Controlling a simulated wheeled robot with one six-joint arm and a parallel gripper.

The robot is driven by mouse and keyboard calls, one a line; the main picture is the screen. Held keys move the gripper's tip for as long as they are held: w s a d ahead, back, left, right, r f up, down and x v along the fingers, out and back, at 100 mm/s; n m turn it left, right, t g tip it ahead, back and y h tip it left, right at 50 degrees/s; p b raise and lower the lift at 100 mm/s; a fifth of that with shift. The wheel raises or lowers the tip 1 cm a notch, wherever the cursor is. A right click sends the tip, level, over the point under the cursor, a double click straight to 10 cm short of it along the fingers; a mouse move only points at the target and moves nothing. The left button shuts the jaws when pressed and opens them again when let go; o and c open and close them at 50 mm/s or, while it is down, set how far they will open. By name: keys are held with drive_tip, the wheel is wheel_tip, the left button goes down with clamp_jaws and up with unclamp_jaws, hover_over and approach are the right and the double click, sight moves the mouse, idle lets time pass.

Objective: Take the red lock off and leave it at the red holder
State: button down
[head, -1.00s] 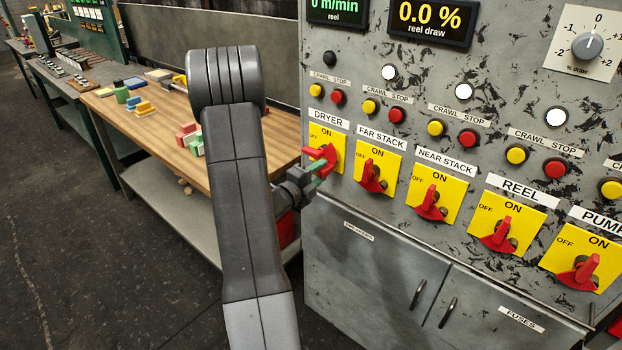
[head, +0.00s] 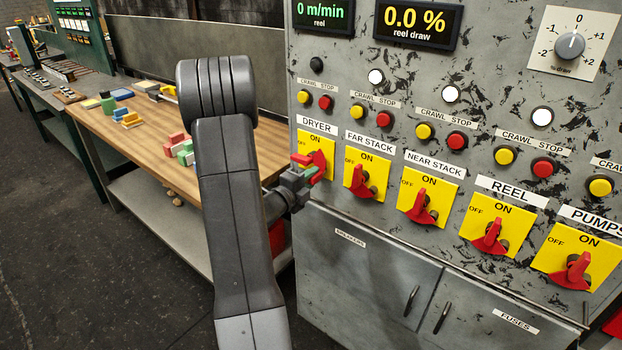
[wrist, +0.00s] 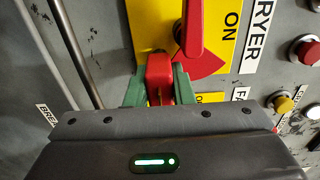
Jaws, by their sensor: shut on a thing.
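The red lock (wrist: 159,72) is between the green fingertips of my gripper (wrist: 160,88), which is shut on it. In the wrist view it sits just beside the red handle of the DRYER switch (wrist: 194,30), on the yellow plate. Whether its shackle still passes through the switch is hidden. In the head view my gripper (head: 313,174) is at the DRYER switch (head: 321,160), at the left end of the panel row. I cannot make out the red holder for certain.
Other red switches, such as FAR STACK (head: 360,183) and NEAR STACK (head: 421,206), run to the right. Cabinet doors (head: 365,265) are below. A wooden bench (head: 150,150) with coloured blocks stands left. A red object (head: 277,238) shows partly behind my arm.

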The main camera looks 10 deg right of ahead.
drive_tip(key=shift+s+a, duration=0.1)
drive_tip(key=shift+a, duration=0.1)
drive_tip(key=shift+b+v, duration=1.15)
drive_tip(key=shift+v, duration=0.9)
